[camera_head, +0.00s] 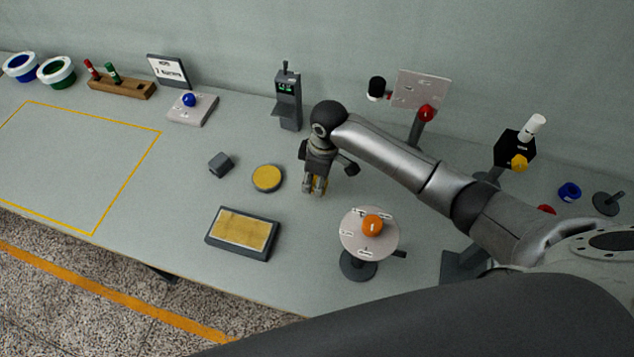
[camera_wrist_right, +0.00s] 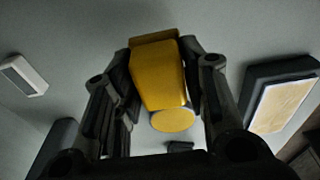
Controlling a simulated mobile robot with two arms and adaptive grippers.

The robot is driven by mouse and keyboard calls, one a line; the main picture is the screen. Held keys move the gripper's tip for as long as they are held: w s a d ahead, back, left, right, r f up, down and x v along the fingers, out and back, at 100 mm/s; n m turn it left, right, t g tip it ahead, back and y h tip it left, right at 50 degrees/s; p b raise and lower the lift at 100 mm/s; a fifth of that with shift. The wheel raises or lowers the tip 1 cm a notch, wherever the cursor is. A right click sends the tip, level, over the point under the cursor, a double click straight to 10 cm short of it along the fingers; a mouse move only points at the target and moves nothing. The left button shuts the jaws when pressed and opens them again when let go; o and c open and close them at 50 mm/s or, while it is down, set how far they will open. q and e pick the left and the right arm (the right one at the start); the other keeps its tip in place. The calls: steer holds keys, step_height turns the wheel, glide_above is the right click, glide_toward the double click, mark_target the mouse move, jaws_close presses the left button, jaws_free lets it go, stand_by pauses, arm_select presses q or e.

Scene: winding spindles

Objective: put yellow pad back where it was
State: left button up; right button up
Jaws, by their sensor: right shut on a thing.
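My right gripper (camera_head: 315,188) points down over the table, to the right of a round yellow pad in a dark dish (camera_head: 267,178). In the right wrist view, the gripper (camera_wrist_right: 160,85) is shut on a yellow piece (camera_wrist_right: 157,75) with a wider flange at one end. Only a sliver of this piece shows between the fingers in the head view. A yellow oval (camera_wrist_right: 172,121) shows just below it; I cannot tell whether it is the piece's end. A rectangular yellow pad in a dark tray (camera_head: 242,232) lies nearer the front edge. My left gripper is not in view.
A round stand with an orange knob (camera_head: 372,226) is right of the gripper. A small grey block (camera_head: 220,164) is left of the dish. A device with a green display (camera_head: 288,97) stands behind. The yellow-outlined area (camera_head: 75,160) at left is clear.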

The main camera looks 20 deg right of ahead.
steer(key=shift+w+d+f, duration=0.2)
steer(key=shift+f, duration=1.65)
steer(key=shift+f, duration=0.1)
steer(key=o, duration=1)
steer(key=r, duration=0.8)
steer(key=s+d+r+b, duration=0.1)
steer(key=r, duration=0.3)
steer(key=shift+r, duration=0.1)
